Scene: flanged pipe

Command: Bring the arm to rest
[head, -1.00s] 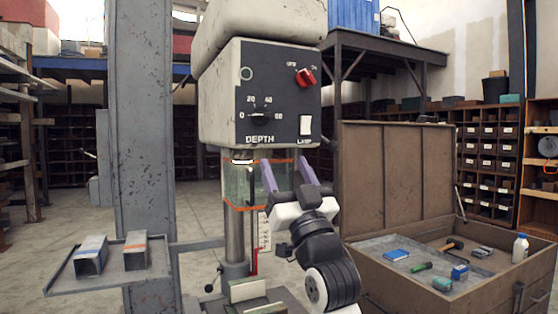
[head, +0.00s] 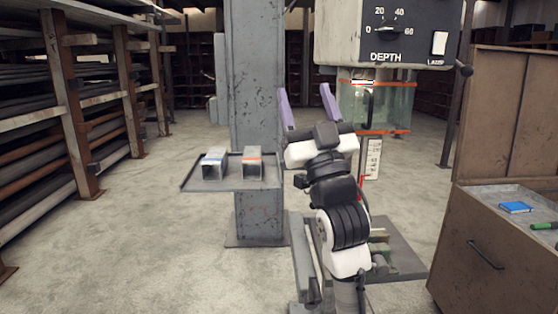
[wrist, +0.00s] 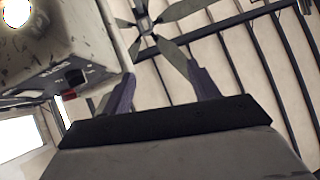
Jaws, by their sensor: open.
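My arm stands raised in the middle of the head view, with my gripper (head: 305,92) at its top. The two purple fingers point upward and are spread apart with nothing between them. In the head view the gripper overlaps the grey column and lies left of the drill press's clear guard (head: 385,105). In the wrist view my gripper (wrist: 161,72) is also open and empty, facing the ceiling. The drill press head (wrist: 60,50) fills the upper left there. I cannot tell the exact gap to it.
The press table (head: 405,260) is right of my arm. A brown chest (head: 480,245) with tools stands at right. Pipe racks (head: 75,120) line the left. Floor between is clear.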

